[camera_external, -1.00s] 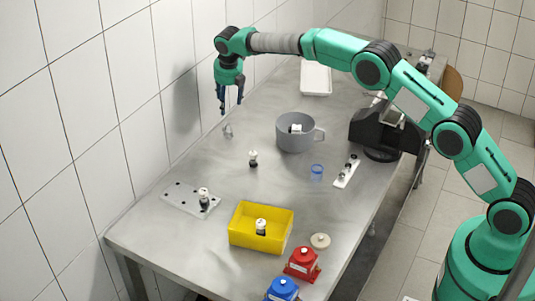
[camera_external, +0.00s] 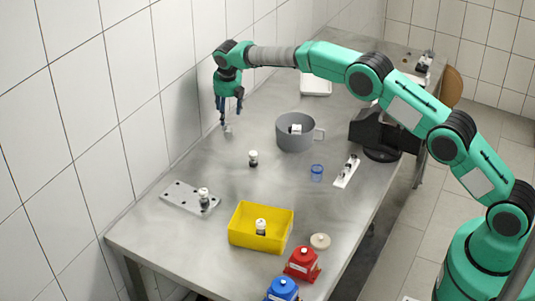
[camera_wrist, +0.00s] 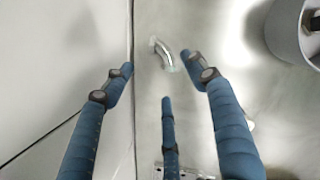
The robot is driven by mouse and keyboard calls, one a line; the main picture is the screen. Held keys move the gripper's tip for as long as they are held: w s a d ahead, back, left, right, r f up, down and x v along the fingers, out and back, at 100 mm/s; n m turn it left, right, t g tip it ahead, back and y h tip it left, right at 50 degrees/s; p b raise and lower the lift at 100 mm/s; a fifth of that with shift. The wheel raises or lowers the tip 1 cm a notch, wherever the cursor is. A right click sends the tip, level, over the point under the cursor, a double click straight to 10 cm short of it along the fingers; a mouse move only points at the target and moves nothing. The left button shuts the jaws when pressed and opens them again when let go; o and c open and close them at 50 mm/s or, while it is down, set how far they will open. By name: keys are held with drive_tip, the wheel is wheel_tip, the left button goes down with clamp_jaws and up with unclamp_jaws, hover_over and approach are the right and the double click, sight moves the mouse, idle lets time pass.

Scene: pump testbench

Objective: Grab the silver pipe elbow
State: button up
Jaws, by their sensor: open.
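The silver pipe elbow (camera_wrist: 166,54) lies on the steel table near the tiled wall. In the external view the elbow (camera_external: 227,128) shows small, just below my fingertips. My gripper (camera_external: 231,118) points down at the far left side of the table, above the elbow. In the wrist view my gripper (camera_wrist: 160,75) has its blue fingers spread. The elbow shows between and just beyond the fingertips there, near the right fingertip. Whether a finger touches it, I cannot tell.
The tiled wall (camera_wrist: 60,60) is close on the left. A grey mug-like pot (camera_external: 293,140) stands to the right of the elbow. A small black-and-white part (camera_external: 253,158), a perforated plate (camera_external: 178,195) and a yellow bin (camera_external: 285,228) stand nearer the front. A white tray (camera_external: 316,83) lies behind.

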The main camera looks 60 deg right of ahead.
sight(227, 128)
drive_tip(key=shift+x, duration=1.8)
drive_tip(key=shift+f, duration=0.15)
drive_tip(key=shift+b+x, duration=0.9)
drive_tip(key=shift+x, duration=1.6)
drive_tip(key=shift+s, duration=0.1)
drive_tip(key=c, duration=1.3)
drive_tip(key=shift+o, duration=0.2)
